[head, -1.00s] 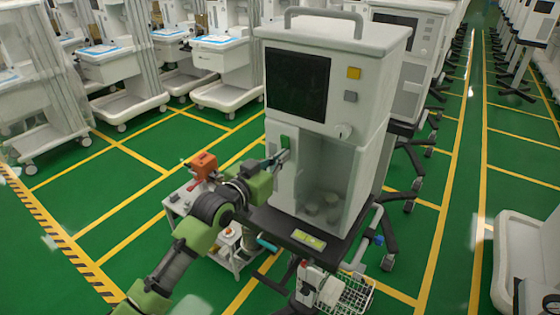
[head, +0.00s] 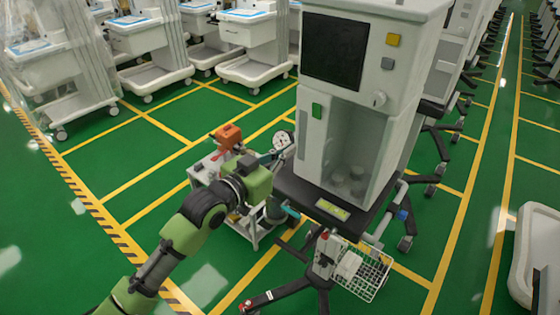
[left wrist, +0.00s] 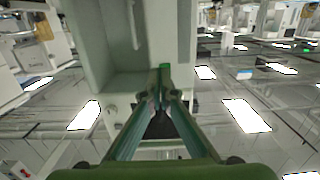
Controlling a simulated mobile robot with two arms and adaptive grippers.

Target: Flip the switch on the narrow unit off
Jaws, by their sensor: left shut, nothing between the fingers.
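The narrow unit (head: 391,73) is a tall white cabinet with a dark screen and an open bay below, standing on a dark base. A small green switch (head: 317,110) sits on its front, left of the bay; I cannot tell its position. My left gripper (head: 288,152) is shut and empty, below and left of the switch and apart from it. In the left wrist view my left gripper (left wrist: 162,92) has its fingers together under the pale unit (left wrist: 95,50). A green patch (left wrist: 164,67) shows just beyond the tips, perhaps the switch. My right gripper is not in view.
A small trolley (head: 240,222) with an orange item (head: 228,136) stands behind my left arm. A wire basket (head: 362,272) hangs below the unit's base. Other white carts (head: 140,45) line the back. Green floor is free at the left.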

